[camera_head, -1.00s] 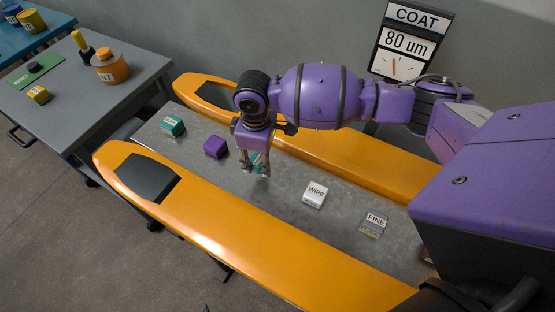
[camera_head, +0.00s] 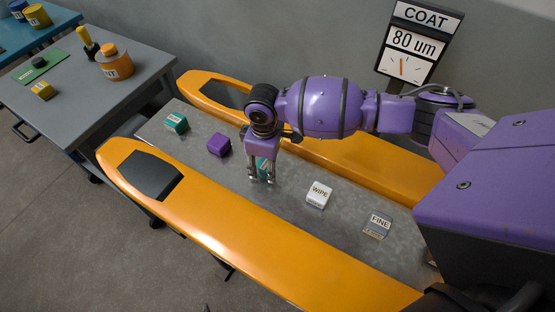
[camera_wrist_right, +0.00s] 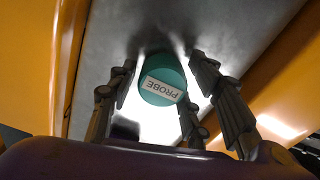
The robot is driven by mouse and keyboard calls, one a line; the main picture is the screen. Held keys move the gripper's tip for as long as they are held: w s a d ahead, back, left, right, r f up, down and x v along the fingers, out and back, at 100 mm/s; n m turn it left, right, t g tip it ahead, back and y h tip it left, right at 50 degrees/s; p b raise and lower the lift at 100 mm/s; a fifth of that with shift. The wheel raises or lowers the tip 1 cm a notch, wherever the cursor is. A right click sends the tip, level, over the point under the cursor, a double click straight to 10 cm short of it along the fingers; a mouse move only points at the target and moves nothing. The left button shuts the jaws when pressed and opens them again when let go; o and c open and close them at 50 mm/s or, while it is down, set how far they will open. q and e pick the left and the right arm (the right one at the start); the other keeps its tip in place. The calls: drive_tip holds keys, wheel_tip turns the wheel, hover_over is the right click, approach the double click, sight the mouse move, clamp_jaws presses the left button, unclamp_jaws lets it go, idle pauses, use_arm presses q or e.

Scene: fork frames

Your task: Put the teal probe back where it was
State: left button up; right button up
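The teal probe (camera_head: 264,168) is a small rounded piece, partly hidden by fingers in the head view. The right wrist view shows its PROBE label on top of the teal probe (camera_wrist_right: 163,80). My right gripper (camera_head: 262,181) points down with its fingers around it, apparently shut on it, over the middle of the grey bench (camera_head: 290,215). The fingers of my right gripper (camera_wrist_right: 163,75) show on both sides in the wrist view. I cannot tell whether the probe touches the bench. My left gripper is out of view.
A teal labelled block (camera_head: 176,122) and a purple block (camera_head: 219,146) are left of the gripper. A white WIPE block (camera_head: 319,194) and a grey FINE block (camera_head: 378,224) are right. Orange curved bodies (camera_head: 225,220) flank the bench. A COAT 80 um gauge (camera_head: 414,45) stands behind.

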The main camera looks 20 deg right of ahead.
sight(266, 163)
drive_tip(key=shift+r, duration=0.15)
wheel_tip(266, 163, up, 12)
drive_tip(key=shift+r+p, duration=0.15)
drive_tip(key=shift+p, duration=0.35)
idle(0.3)
idle(0.4)
drive_tip(key=shift+s, duration=0.1)
idle(0.7)
